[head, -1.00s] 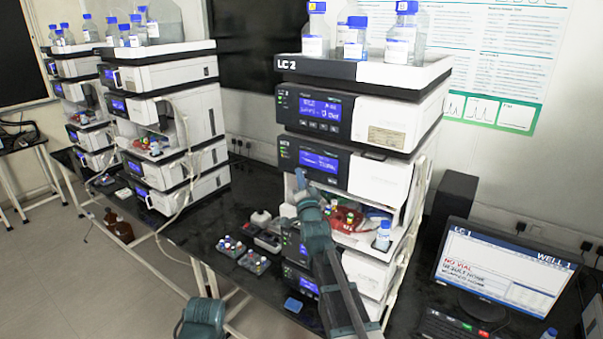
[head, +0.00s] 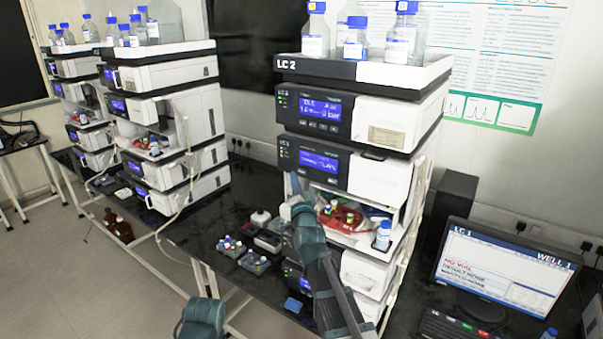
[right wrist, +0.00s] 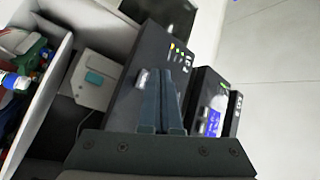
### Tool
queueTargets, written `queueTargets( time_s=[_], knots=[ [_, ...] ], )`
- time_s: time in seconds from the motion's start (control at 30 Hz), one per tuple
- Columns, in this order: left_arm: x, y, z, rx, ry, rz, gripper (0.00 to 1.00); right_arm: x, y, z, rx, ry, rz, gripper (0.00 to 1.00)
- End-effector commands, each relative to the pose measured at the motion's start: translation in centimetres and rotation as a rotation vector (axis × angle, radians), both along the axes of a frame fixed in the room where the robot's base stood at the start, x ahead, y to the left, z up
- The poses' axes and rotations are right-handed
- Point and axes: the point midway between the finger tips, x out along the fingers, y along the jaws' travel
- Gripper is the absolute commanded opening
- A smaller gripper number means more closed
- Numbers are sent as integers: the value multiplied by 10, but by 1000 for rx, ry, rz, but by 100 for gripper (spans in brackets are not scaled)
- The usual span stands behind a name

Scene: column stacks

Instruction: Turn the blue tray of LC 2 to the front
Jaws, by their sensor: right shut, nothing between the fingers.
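The LC 2 stack (head: 365,68) stands right of centre in the head view. Its open bay holds a red tray (head: 346,220) with small coloured vials at the front. I cannot make out a blue tray; my right arm covers the bay's left side. My right gripper (head: 296,184) is shut and empty at the left front edge of the bay, left of the red tray. In the right wrist view its fingers (right wrist: 160,103) are together in front of dark display modules, with the bay's contents at the far left. My left gripper is out of view; only part of my left arm shows.
A blue-capped bottle (head: 383,235) stands at the bay's right front. Vial racks (head: 240,255) lie on the black bench left of the stack. Solvent bottles (head: 356,38) stand on top of LC 2.

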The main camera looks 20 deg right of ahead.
Motion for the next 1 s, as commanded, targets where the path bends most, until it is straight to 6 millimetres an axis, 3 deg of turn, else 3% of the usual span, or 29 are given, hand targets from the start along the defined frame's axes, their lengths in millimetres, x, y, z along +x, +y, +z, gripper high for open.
queueTargets(
  time_s=[0.4, 1.0],
  knots=[
    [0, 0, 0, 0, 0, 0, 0, -23, 29, 0, 1, 0, 1, 0],
    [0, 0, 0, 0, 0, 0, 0, -24, 30, 0, 0, 1, 1, 0]
  ],
)
